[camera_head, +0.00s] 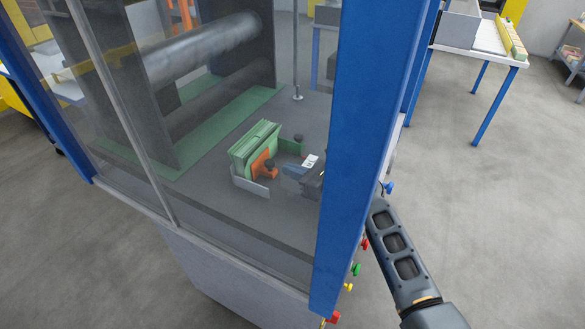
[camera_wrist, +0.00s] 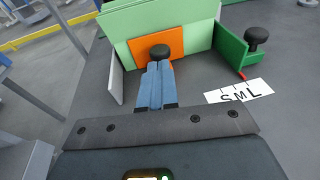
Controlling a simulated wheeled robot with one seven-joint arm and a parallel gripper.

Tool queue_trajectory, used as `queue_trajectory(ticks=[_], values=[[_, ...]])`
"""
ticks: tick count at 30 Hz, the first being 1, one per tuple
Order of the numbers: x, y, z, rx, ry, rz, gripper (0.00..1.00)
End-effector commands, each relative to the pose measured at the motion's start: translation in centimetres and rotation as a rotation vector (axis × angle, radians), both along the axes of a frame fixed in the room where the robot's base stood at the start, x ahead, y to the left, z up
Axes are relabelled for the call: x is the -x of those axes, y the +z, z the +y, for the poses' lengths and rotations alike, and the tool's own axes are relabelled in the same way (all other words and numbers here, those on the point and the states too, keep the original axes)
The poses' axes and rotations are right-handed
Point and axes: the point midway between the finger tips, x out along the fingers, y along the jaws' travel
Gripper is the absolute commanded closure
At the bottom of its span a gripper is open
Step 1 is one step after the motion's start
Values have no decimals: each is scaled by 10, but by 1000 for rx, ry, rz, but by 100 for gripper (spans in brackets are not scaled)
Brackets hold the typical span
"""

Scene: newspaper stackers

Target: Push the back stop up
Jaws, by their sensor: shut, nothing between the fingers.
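Inside the machine, an orange block with a black knob (camera_head: 263,166) stands against light green upright plates (camera_head: 250,146). The orange block also shows in the wrist view (camera_wrist: 143,50), before the light green plates (camera_wrist: 150,22). A dark green bracket (camera_wrist: 232,50) with a black knob and red pointer stands to the right, beside a white S M L label (camera_wrist: 238,91). No part is marked as the back stop. My gripper (camera_wrist: 158,68) is shut and empty, its blue-grey fingertips at the orange block just below its knob; contact is unclear. In the head view my gripper (camera_head: 287,169) is partly hidden.
A grey side plate (camera_wrist: 116,75) stands left of the orange block. A blue post (camera_head: 360,120) and clear panels frame the machine. A dark roller (camera_head: 205,50) lies behind.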

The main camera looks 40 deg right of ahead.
Motion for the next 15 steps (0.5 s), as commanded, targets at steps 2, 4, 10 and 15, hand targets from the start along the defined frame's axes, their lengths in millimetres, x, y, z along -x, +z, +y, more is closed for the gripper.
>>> queue_trajectory(ticks=[2,4,10,15], values=[[4,2,0,0,0,1,100],[14,2,-2,0,-1,0,100],[42,7,-8,-1,-2,0,100],[69,12,-13,1,-2,0,100]])
